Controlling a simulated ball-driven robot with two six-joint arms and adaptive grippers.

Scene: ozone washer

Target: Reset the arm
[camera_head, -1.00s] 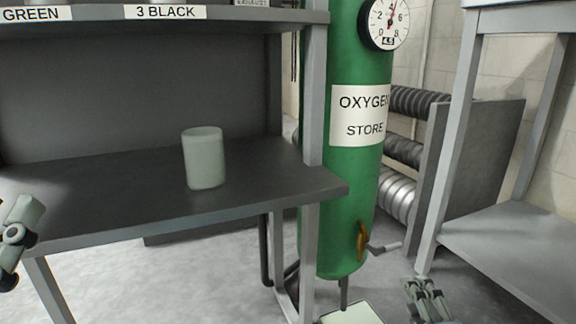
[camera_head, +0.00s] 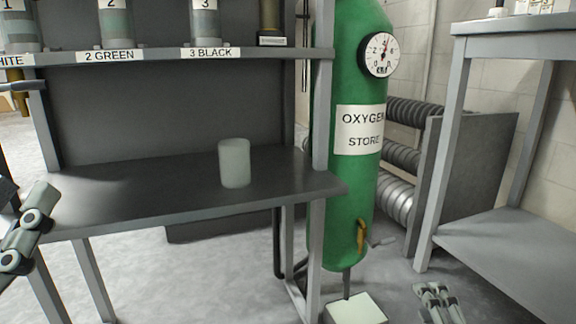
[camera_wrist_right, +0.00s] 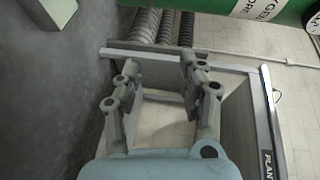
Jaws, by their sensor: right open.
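My right gripper (camera_head: 437,296) shows at the bottom right of the head view, low over the floor between the green tank and the right-hand table. In the right wrist view its two fingers (camera_wrist_right: 160,85) stand apart with nothing between them. My left arm (camera_head: 28,228) shows at the left edge of the head view, beside the grey bench; the fingers of its gripper are not clearly visible. A pale grey-green cup (camera_head: 234,165) stands upright on the bench's dark top (camera_head: 120,197), away from both arms.
A green oxygen tank (camera_head: 345,205) with a gauge (camera_head: 381,55) and a brass valve (camera_head: 361,237) stands right of the bench. A pale block (camera_head: 356,309) sits below it. Ribbed coils (camera_head: 397,195) and a grey table (camera_head: 510,245) are further right. Canisters (camera_head: 205,25) line the upper shelf.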

